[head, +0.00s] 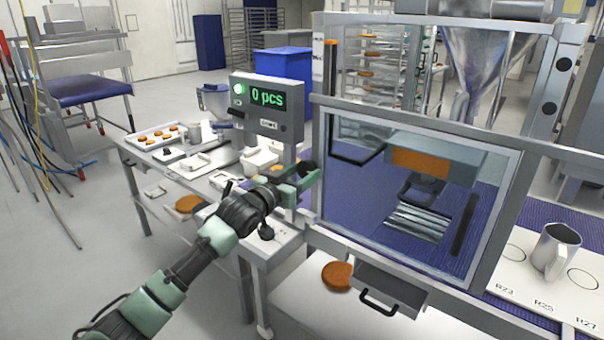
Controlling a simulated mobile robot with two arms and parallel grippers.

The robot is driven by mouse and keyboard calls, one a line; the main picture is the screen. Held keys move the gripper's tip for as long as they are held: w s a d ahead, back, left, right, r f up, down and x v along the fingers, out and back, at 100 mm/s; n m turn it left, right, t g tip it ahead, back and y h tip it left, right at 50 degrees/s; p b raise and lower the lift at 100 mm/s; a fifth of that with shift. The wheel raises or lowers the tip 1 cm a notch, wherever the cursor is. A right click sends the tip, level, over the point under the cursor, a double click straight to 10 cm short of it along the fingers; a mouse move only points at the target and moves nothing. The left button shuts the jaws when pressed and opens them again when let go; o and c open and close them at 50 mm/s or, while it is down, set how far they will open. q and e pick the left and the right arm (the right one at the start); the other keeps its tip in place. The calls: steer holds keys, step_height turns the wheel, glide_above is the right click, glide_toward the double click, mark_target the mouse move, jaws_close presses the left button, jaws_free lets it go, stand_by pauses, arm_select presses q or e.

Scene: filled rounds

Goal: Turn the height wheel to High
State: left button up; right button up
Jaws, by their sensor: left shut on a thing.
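The height wheel (308,168) is a small dark round part on the left side of the machine, beside the guard frame. My left gripper (298,184) has green fingers and is shut on it. The fingers and wrist hide much of the wheel, and I cannot read any High mark or the wheel's setting. My left arm reaches in from the lower left. My right gripper is not in view.
A display box (267,106) reading "0 pcs" with a green light stands above the gripper. A clear guard door (415,190) is close on the right. A black knob (266,232) sits below my wrist.

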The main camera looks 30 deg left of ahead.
arm_select(q)
steer(key=shift+f+m, duration=0.25)
steer(key=shift+m, duration=0.65)
steer(key=o, duration=1.4)
steer(key=shift+c, duration=0.2)
steer(key=shift+r, duration=0.1)
steer(key=s+b, duration=0.2)
steer(key=s, duration=0.5)
steer(key=shift+s, duration=0.4)
